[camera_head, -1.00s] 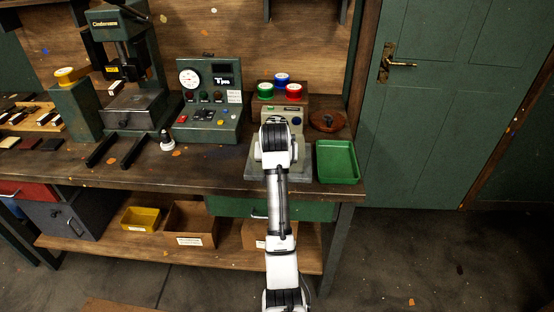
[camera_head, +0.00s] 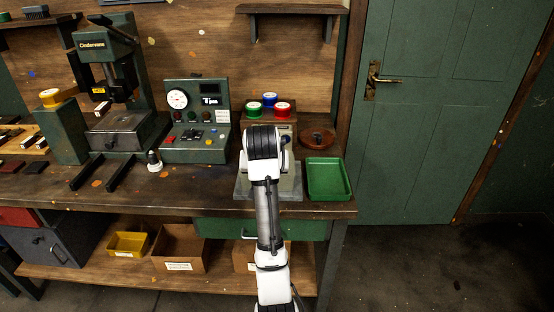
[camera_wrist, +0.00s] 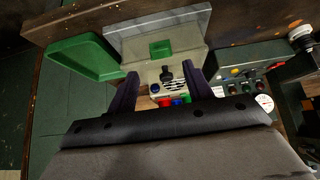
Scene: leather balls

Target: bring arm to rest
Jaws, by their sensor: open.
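My arm (camera_head: 264,200) reaches up from the bottom of the head view to the right part of the workbench (camera_head: 215,202). My gripper (camera_wrist: 170,76) shows in the wrist view, its two dark fingers spread apart with nothing held between them. In the head view the gripper is hidden behind my own wrist. Beyond the fingers stands a beige device (camera_wrist: 168,62) with a green patch and a dark knob, on a grey plate (camera_wrist: 158,27). Whether the fingers touch the device cannot be told.
A green tray (camera_head: 328,179) lies right of my arm. A control panel (camera_head: 196,122) and a press (camera_head: 119,95) stand left. A shelf (camera_head: 291,10) hangs above; a green door (camera_head: 430,110) is right.

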